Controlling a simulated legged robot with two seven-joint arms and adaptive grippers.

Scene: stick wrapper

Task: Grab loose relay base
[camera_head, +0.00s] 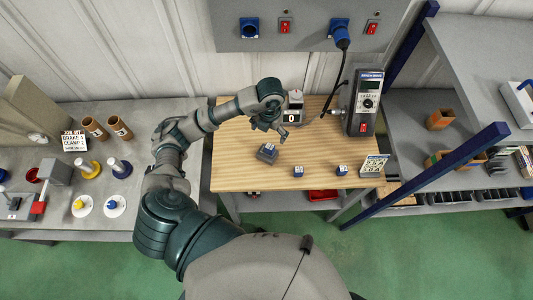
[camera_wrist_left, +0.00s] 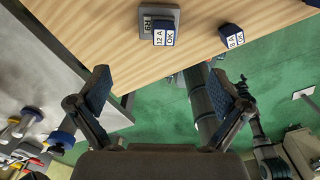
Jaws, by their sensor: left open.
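A grey relay base (camera_head: 267,153) sits on the wooden table top, left of its middle, with a small blue block on it. In the left wrist view the grey base (camera_wrist_left: 174,14) is at the top, and the blue block (camera_wrist_left: 163,34) with a white "12 A OK" label partly covers it. My left gripper (camera_head: 268,132) is above and just behind the base in the head view. Its two fingers stand wide apart in the left wrist view (camera_wrist_left: 164,88), with nothing between them. My right gripper is not seen.
A blue slanted rail (camera_head: 430,174) crosses at right. The table's front left is clear.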

